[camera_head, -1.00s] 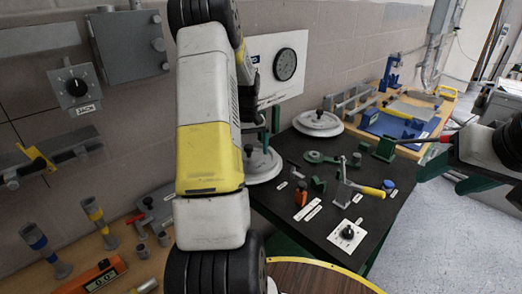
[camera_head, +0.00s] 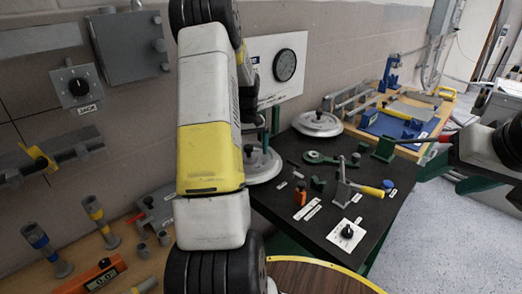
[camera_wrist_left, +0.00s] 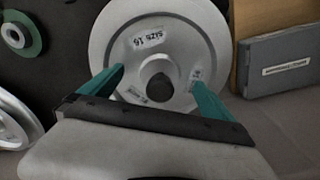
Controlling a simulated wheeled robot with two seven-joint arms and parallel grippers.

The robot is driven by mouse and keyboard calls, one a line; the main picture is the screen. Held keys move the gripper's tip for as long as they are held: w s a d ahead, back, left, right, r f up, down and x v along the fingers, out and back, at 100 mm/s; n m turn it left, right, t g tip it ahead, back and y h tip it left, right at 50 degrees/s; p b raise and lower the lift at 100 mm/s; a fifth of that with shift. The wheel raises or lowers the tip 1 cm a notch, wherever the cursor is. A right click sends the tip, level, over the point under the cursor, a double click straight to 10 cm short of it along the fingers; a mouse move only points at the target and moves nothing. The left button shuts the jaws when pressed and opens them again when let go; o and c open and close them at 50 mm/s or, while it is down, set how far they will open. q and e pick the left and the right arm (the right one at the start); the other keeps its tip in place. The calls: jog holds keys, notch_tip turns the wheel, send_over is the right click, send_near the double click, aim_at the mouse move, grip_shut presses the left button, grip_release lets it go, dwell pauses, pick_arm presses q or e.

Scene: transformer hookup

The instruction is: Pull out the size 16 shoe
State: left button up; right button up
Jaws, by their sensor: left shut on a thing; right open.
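A pale round disc labelled "SIZE 16" (camera_wrist_left: 200,42) fills the upper middle of the left wrist view, with a dark knob (camera_wrist_left: 160,88) at its centre. I take it as the size 16 shoe. My left gripper (camera_wrist_left: 157,79) has its teal fingers on either side of the disc's middle and is shut on it; the exact contact is hard to see. In the head view a pale disc (camera_head: 266,168) lies at the dark table's left edge, partly behind my left arm. My right gripper (camera_head: 432,159) is open, at the right edge.
A second pale disc (camera_head: 318,123) lies at the back of the dark table (camera_head: 292,222). A yellow-handled lever (camera_head: 371,191), a dial plate (camera_head: 346,234) and green fixtures stand there. A gauge panel (camera_head: 285,64) is at the wall. A grey box (camera_wrist_left: 285,62) stands right in the wrist view.

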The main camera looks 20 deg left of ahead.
pick_arm(q)
jog(key=shift+s+a+f, duration=0.1)
jog(key=shift+s+f, duration=0.1)
jog(key=shift+f, duration=0.35)
jog(key=shift+s+f, duration=0.2)
jog(key=shift+f, duration=0.35)
jog(key=shift+c, duration=0.5)
jog(key=shift+w+r, duration=0.15)
jog(key=shift+r, duration=0.3)
jog(key=shift+w+r, duration=0.1)
grip_shut()
jog(key=shift+r, duration=0.2)
jog(key=shift+r+g, duration=0.3)
jog(key=shift+r, duration=0.05)
jog(key=shift+r, duration=0.55)
jog(key=shift+w, duration=0.1)
jog(key=shift+o, duration=1.1)
grip_release()
